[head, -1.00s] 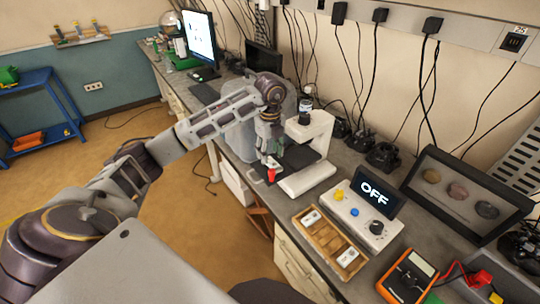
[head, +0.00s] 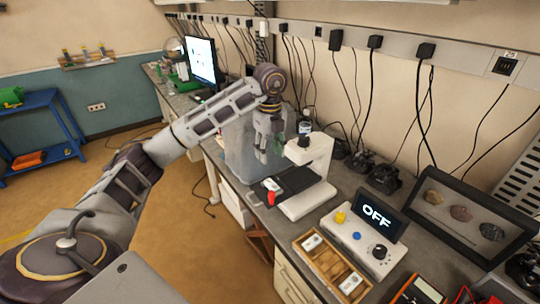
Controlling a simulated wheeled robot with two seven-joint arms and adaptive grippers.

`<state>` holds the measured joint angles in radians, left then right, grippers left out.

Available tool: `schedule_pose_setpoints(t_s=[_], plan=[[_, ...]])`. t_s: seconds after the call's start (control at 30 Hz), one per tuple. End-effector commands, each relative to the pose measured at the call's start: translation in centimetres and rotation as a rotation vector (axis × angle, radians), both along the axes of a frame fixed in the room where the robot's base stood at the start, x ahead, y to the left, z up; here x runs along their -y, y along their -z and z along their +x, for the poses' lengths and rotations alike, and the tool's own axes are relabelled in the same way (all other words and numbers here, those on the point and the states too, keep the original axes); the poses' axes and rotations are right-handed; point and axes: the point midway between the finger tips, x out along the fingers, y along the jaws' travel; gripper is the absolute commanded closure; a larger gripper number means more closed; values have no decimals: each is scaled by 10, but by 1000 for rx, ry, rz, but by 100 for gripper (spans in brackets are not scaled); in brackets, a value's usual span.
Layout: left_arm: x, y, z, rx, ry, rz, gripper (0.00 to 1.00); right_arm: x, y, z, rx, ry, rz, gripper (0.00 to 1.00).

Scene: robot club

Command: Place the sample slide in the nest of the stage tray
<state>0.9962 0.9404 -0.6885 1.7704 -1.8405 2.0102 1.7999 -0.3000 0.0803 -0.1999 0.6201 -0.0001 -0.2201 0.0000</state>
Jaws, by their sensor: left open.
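A white microscope (head: 318,160) stands on the bench with a black stage tray (head: 294,182) low at its left side. A small white piece, which looks like the sample slide (head: 272,184), lies at the tray's left end beside a red tab (head: 271,198). I cannot tell whether it sits flush in the nest. My left gripper (head: 267,157) is open and empty, pointing down above the tray's left end, apart from the slide. My right gripper is not in view.
A wooden holder (head: 331,265) with white slides (head: 312,242) is at the front. Right of it is a control box (head: 357,238) with a screen (head: 377,216) reading OFF. A framed rock display (head: 458,217) and a clear bin (head: 240,150) stand on the bench.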

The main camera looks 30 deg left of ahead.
Motion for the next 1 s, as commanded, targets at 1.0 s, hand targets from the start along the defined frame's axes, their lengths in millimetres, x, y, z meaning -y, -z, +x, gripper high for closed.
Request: schedule_pose_setpoints(t_s=[1.0], plan=[[0, -9, 0, 0, 0, 0, 52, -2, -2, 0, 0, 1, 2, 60]])
